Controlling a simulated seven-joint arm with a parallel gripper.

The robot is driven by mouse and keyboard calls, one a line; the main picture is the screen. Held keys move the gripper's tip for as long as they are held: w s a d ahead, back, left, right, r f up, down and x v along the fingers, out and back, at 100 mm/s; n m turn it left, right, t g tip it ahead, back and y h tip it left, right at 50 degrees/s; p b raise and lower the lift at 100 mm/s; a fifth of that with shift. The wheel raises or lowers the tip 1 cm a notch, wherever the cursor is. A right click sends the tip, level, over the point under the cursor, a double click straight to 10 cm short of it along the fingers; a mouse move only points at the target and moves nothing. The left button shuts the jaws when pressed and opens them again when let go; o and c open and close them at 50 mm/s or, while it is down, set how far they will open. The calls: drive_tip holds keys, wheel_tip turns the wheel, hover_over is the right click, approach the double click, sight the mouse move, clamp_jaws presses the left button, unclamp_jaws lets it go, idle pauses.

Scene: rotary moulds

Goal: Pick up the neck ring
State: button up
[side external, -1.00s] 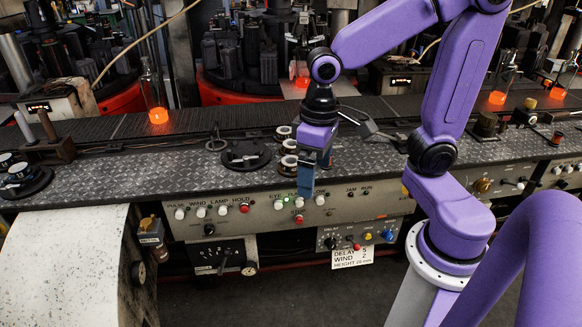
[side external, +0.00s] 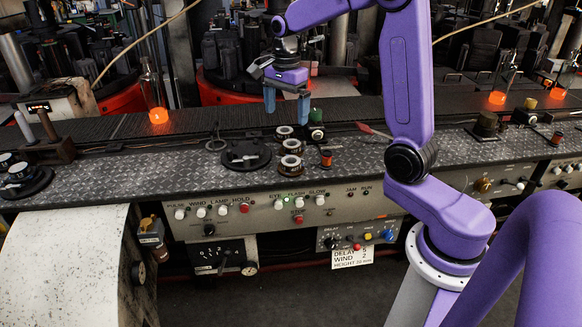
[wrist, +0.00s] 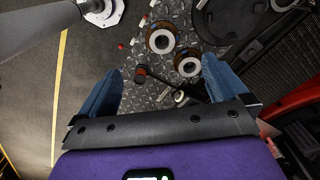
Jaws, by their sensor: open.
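Several short, round ring pieces with pale rims and dark or brown bodies stand on the diamond-plate ledge; they look like neck rings. In the side view there is a back ring (side external: 284,132), a middle ring (side external: 292,147) and a front ring (side external: 291,165). The wrist view shows a large ring (wrist: 161,37), a second ring (wrist: 187,62) and a smaller one (wrist: 180,97) partly by the gripper's edge. My gripper (side external: 287,106) is open and empty, its blue fingers pointing down above and behind the rings. Its fingers flank the view in the wrist picture (wrist: 160,66).
A thin dark ring (side external: 216,144) and a round black plate (side external: 246,154) lie left of the rings. A copper-coloured spool (side external: 326,158), a green-topped piece (side external: 316,118) and a red-tipped tool (side external: 366,129) are to the right. A glowing bottle (side external: 155,95) stands behind on the conveyor.

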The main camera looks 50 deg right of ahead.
drive_tip(key=d+m, duration=0.1)
drive_tip(key=d, duration=0.1)
hover_over(291, 161)
drive_tip(key=a, duration=0.2)
drive_tip(key=shift+m, duration=0.3)
drive_tip(key=f, duration=1.2)
drive_tip(key=shift+s+d, duration=0.15)
drive_tip(key=shift+s, duration=0.15)
drive_tip(key=shift+s+d+f, duration=0.15)
drive_tip(key=shift+f, duration=2.55)
drive_tip(key=c, duration=1.1)
